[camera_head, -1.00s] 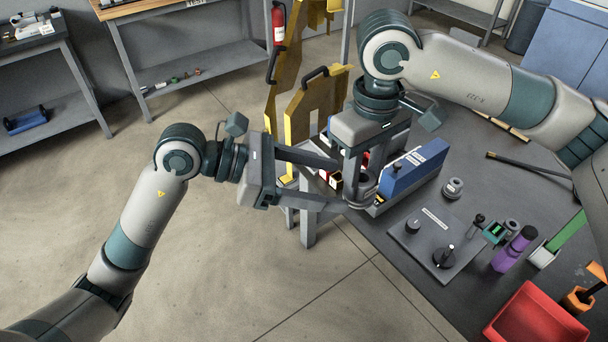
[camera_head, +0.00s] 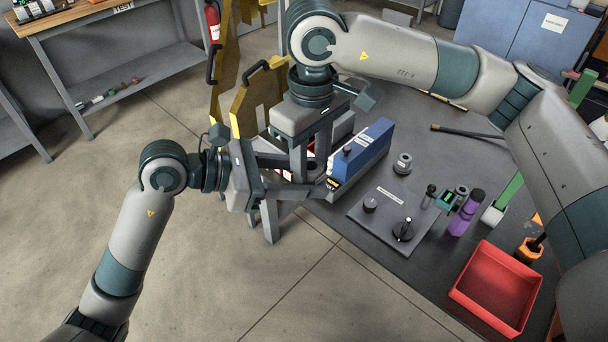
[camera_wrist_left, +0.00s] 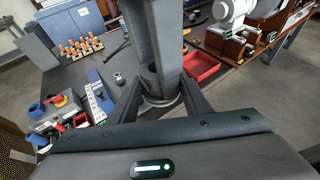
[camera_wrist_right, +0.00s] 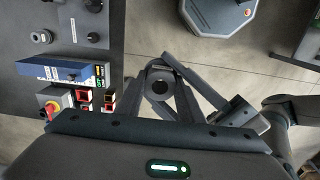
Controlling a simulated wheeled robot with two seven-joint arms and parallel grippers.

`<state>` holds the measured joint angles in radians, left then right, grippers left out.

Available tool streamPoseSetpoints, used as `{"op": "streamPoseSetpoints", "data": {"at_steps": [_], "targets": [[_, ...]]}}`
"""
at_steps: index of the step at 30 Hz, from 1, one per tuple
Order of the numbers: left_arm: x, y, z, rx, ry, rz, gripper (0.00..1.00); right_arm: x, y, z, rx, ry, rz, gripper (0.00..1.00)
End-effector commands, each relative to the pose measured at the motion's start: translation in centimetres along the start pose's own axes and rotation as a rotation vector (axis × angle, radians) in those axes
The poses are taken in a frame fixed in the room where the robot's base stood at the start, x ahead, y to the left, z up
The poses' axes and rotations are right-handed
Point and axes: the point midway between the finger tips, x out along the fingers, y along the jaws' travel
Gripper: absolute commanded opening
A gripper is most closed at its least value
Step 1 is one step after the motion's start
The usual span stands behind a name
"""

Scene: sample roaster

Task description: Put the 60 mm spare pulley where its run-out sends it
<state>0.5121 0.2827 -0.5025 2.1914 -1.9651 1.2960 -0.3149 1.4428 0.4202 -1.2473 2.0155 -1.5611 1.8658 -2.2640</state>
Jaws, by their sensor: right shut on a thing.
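A grey round pulley with a central hole (camera_wrist_right: 160,87) is held in my right gripper (camera_head: 310,172), which points down beyond the table's left edge. It also shows, partly hidden by fingers, in the left wrist view (camera_wrist_left: 161,98). My left gripper (camera_head: 303,178) comes in from the left with its fingers apart, one on each side of the pulley; I cannot tell whether they touch it. A second grey round part (camera_head: 403,164) stands on the table. A panel with black knobs (camera_head: 383,222) and a small green-screened gauge (camera_head: 447,202) stand nearby. No run-out figure is readable.
A blue box (camera_head: 363,152) stands close right of the grippers. A red tray (camera_head: 497,325), a purple bottle (camera_head: 466,214) and a dark rod (camera_head: 465,132) are on the table (camera_head: 345,252). Yellow panels (camera_head: 262,92) stand behind the grippers. The floor at front left is clear.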

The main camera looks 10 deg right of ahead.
Motion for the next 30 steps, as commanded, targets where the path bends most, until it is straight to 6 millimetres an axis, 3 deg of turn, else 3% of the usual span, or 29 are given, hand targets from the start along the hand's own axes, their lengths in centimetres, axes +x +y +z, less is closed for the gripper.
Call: {"op": "streamPoseSetpoints", "data": {"at_steps": [1,2,3,6,17,20,21,30], "targets": [[0.0,0.0,0.0,0.0,0.0,0.001,0.2,0.0,0.0,0.0,0.0,0.0,0.0,0.03],[0.0,0.0,0.0,0.0,0.0,0.001,0.13,0.0,0.0,0.0,0.0,0.0,0.0,0.03],[0.0,0.0,0.1,0.001,-0.001,0.001,0.09,-0.1,0.0,0.0,0.0,0.0,0.0,0.39],[0.0,0.0,0.1,0.001,-0.001,0.001,0.09,-0.1,0.0,0.0,-0.001,0.0,0.0,0.56],[0.0,0.1,0.1,0.0,-0.001,0.003,0.09,-0.6,-0.2,0.0,-0.004,0.0,-0.003,0.56],[0.0,0.1,-0.1,-0.001,0.001,0.003,0.09,-1.5,-0.2,0.0,-0.005,0.003,-0.003,0.56],[0.0,0.1,-0.1,-0.002,0.003,0.003,0.04,-2.0,-0.2,-0.1,-0.006,0.004,-0.003,0.56],[0.0,0.1,-0.1,-0.001,0.004,0.003,0.03,-6.9,-0.1,-0.1,-0.003,0.005,0.001,0.56]]}}
